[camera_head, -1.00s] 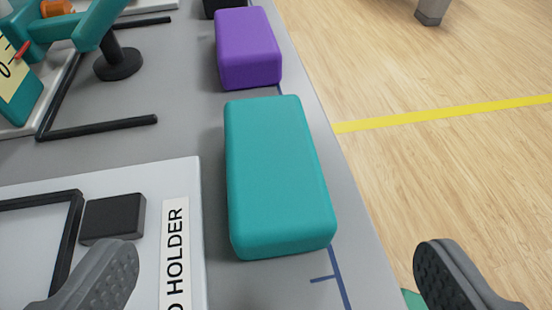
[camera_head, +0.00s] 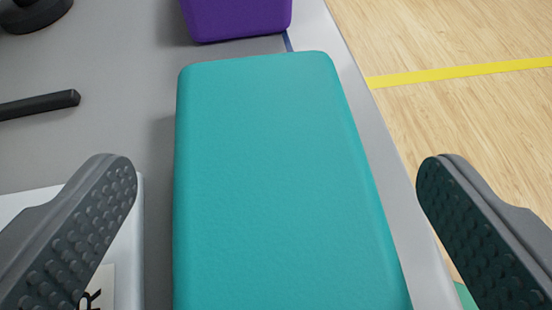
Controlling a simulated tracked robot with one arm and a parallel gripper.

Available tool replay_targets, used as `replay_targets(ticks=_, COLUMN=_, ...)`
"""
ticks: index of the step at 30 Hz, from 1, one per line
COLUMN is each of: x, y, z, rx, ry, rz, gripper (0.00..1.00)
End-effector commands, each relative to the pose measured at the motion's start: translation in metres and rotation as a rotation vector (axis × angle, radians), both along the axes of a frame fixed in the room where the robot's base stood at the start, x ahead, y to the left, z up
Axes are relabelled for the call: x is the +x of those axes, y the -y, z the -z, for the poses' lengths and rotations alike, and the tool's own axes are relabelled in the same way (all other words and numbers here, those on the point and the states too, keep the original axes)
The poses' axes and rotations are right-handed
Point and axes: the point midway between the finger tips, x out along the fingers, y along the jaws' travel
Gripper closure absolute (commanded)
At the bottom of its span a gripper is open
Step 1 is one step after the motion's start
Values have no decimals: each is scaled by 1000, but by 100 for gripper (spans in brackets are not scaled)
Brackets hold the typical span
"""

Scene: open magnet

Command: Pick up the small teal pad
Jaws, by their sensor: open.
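The teal pad (camera_head: 275,190) is a rounded block lying on the grey table near its right edge. It fills the middle of the view, and its near end runs out of the bottom of the frame. My gripper (camera_head: 277,170) is open, with one dark studded finger to the left of the pad and one to the right. Gaps show between the pad and both fingers, and nothing is held. I cannot tell how far the fingertips are above the table.
A purple block (camera_head: 237,18) lies just beyond the pad's far end. A white labelled board (camera_head: 125,230) is at lower left, partly behind the left finger. A black bar (camera_head: 40,105) lies on the table (camera_head: 120,60) at left. Wooden floor (camera_head: 460,120) with a yellow line is beyond the right edge.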

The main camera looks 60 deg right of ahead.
Motion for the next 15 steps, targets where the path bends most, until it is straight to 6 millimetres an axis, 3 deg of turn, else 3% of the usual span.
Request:
replay_targets(ticks=6, x=0, y=0, z=0, rx=0, ry=-1, rz=0, gripper=13)
replay_targets(ticks=11, x=0, y=0, z=0, rx=0, ry=-1, rz=0, gripper=57)
replay_targets(ticks=12, x=0, y=0, z=0, rx=0, ry=-1, rz=0, gripper=62)
replay_targets(ticks=15, x=0, y=0, z=0, rx=1, ry=-1, rz=0, gripper=62)
